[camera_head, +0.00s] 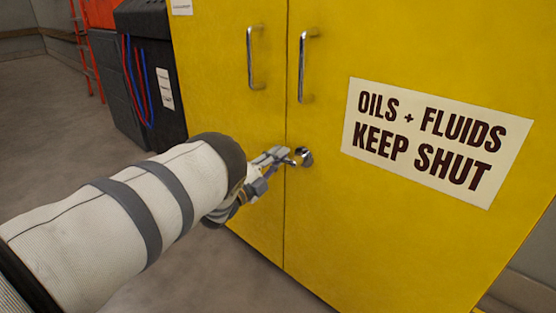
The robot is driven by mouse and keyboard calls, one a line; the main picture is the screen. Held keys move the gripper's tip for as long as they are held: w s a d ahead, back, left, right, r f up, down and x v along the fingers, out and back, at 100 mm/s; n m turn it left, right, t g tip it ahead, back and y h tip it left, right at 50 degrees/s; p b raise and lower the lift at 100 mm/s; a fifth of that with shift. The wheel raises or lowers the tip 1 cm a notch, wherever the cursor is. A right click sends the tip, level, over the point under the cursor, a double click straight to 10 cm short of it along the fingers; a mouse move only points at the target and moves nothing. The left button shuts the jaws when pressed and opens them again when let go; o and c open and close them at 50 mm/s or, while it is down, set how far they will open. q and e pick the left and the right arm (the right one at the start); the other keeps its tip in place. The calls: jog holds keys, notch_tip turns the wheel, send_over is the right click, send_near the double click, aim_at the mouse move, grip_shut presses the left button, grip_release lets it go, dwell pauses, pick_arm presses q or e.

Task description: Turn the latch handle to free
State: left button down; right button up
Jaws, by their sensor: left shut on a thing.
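The latch handle (304,156) is a small silver knob on the right door of the yellow cabinet (400,240), just right of the seam between the two doors. My left gripper (288,157) reaches in from the left and is shut on the latch handle at its left side. The gripper partly hides the handle, so its exact angle is hard to tell. Both cabinet doors look closed. My right gripper is not in view.
Two upright chrome pulls, the left one (251,57) and the right one (304,66), stand out above the latch. A sign (430,142) is on the right door. A dark machine (150,85) with red and blue hoses stands left. A red ladder (86,50) is behind it.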

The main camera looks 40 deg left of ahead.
pick_arm(q)
jog(key=shift+r+m, duration=0.3)
jog(key=shift+m, duration=0.5)
jog(key=shift+h, duration=0.4)
jog(key=c, duration=1.6)
grip_release()
jog(key=shift+r, duration=0.1)
jog(key=v, duration=1.2)
